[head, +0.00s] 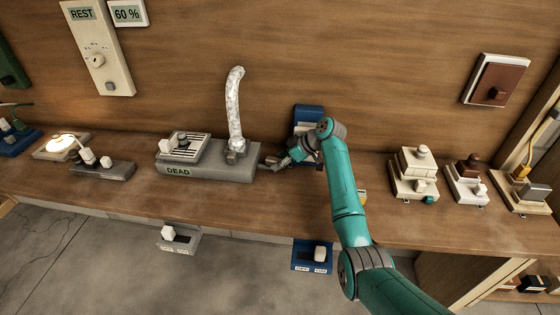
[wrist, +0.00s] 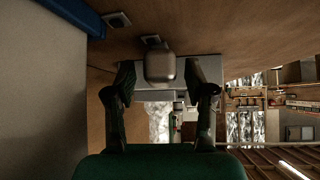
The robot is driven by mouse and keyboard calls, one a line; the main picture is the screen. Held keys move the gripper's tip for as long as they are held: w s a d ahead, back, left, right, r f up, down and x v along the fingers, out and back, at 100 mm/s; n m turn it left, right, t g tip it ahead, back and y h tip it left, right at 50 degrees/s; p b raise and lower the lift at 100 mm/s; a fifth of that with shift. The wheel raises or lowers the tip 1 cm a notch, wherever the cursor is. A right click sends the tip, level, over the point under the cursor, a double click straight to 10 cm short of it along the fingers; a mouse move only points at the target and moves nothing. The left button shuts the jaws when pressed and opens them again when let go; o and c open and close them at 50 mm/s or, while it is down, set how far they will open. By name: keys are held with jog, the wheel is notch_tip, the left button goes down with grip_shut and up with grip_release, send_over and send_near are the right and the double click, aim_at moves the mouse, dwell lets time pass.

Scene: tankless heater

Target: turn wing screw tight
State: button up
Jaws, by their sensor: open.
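My gripper (head: 276,161) is at the right end of the grey unit marked DEAD (head: 205,172), above the wooden bench. In the wrist view my gripper (wrist: 165,82) is open, one finger on each side of a small rounded grey-beige piece (wrist: 160,67). The piece lies between the fingertips, with a visible gap on both sides. It may be the wing screw, but its shape does not show clearly. A pale grey body (wrist: 206,68) shows behind it. In the head view my gripper hides the piece.
A silvery flexible pipe (head: 235,105) rises from the grey unit. A blue block (head: 309,112) stands behind my wrist. Stacked pale blocks (head: 415,165) stand to the right on the bench (head: 110,198). Two switch boxes, one grey (head: 178,240) and one blue (head: 312,256), hang at the front edge.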

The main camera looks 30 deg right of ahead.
jog(key=shift+d+r, duration=0.1)
jog(key=v, duration=1.1)
jog(key=shift+s+r, duration=0.25)
jog(key=shift+r, duration=0.05)
jog(key=shift+d, duration=0.1)
